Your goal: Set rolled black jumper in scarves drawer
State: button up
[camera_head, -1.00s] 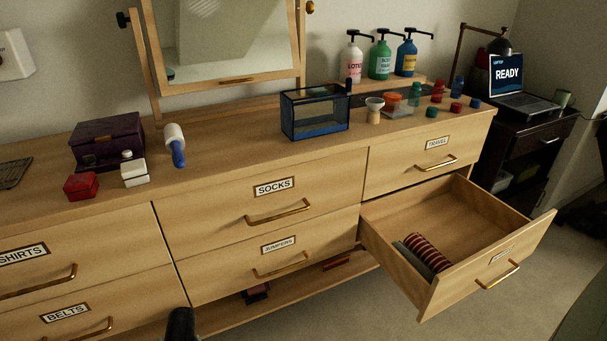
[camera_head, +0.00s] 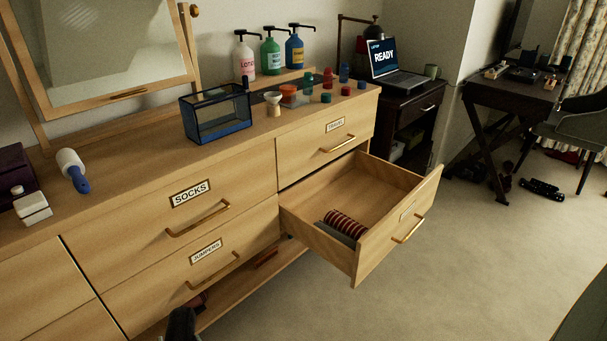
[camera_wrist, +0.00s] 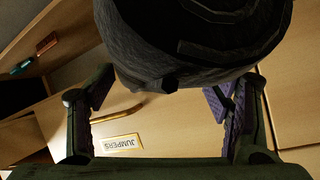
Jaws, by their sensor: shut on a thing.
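The rolled black jumper (camera_wrist: 195,40) fills the top of the wrist view, a dark knitted roll. My gripper (camera_wrist: 165,88) is shut on it, with one finger at each side. A dark shape (camera_head: 182,325) at the bottom edge of the head view is too cut off to tell whether it is jumper or gripper. The open drawer (camera_head: 385,234) stands pulled out at the lower right of the dresser; its label is too small to read. Inside lie a red striped roll (camera_head: 346,224) and a grey roll (camera_head: 335,234), side by side near the front left corner.
The rest of the open drawer's floor is bare. The jumpers drawer (camera_head: 222,262) and socks drawer (camera_head: 215,200) are shut, and the travel drawer (camera_head: 320,150) is shut above the open one. A low shelf (camera_head: 240,290) holds small items.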

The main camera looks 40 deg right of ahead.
aim_at(369, 207)
jog(key=j+z, duration=0.2)
jog(key=z, duration=0.15)
jog(key=j+z, duration=0.2)
jog(key=z, duration=0.2)
jog(key=j+z, duration=0.2)
jog(key=z, duration=0.15)
